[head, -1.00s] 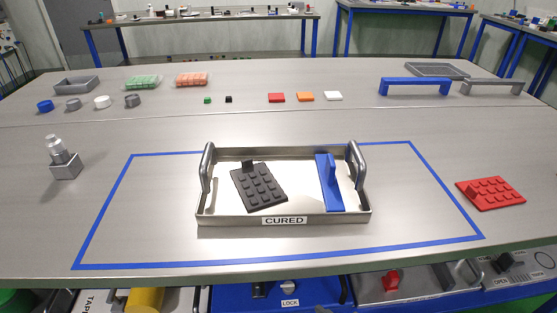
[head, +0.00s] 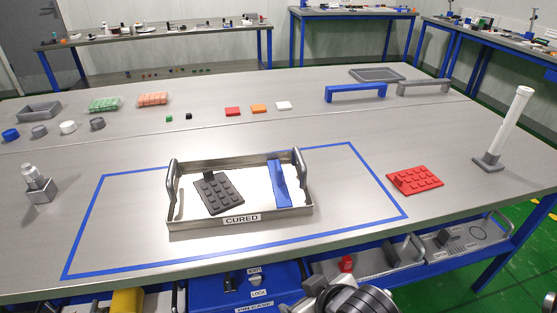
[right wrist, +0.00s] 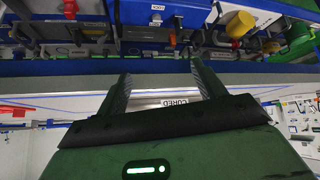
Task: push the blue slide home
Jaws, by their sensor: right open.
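A blue piece with an upright fin (head: 279,184), the likeliest blue slide in view, lies at the right inside a metal tray (head: 240,223) marked CURED. A dark studded plate (head: 220,194) lies to its left in the tray. Part of my right arm shows at the bottom edge of the head view, below the table front and well short of the tray. In the right wrist view my right gripper (right wrist: 162,88) is open, with nothing seen between its fingers; the CURED label shows beyond them. My left gripper is not in view.
A blue tape outline (head: 88,217) surrounds the tray. A red studded plate (head: 414,179) and a white post on a grey base (head: 508,125) stand to the right. A blue case (head: 250,287) and grey trays sit below the table front.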

